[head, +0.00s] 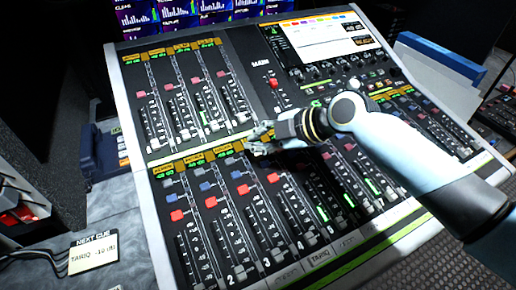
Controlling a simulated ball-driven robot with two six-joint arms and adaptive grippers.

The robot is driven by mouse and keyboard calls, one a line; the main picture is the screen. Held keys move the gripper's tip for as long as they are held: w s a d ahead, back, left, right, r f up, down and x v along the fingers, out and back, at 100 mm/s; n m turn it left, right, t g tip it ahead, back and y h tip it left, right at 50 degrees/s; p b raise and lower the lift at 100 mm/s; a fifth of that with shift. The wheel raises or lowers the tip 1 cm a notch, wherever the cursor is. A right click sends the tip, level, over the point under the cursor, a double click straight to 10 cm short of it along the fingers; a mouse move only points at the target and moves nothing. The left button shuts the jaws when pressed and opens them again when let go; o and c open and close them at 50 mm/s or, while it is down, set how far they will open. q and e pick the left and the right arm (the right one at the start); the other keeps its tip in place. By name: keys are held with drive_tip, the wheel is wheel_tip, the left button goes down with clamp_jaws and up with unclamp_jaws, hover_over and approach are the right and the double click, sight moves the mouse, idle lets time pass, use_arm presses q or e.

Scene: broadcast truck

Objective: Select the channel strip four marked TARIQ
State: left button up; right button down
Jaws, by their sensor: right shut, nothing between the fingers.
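The mixing console (152,224) fills the middle of the head view, with two banks of channel strips and a label strip along its front edge. The TARIQ label (320,257) is on that front strip, right of the numbers 2 and 3. The strip above it has a fader and buttons, partly crowded by its neighbours. My right gripper (262,139) is shut and empty, over the top end of the front bank, left of the console's middle. It hides some scribble displays and buttons there; whether it touches the panel I cannot tell. My left gripper is out of view.
A cue card (93,257) reading NEXT CUE, TARIQ, -10 dB lies at the lower left. A lit screen (322,38) is at the console's back, with meter displays (200,10) behind. My right arm covers the console's right side. Several faders stand up from the panel.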

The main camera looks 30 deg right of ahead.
sight(259, 160)
drive_tip(key=r+p, duration=0.2)
drive_tip(key=r, duration=0.1)
drive_tip(key=r+p, duration=0.1)
drive_tip(key=shift+s+r, duration=0.35)
idle(0.6)
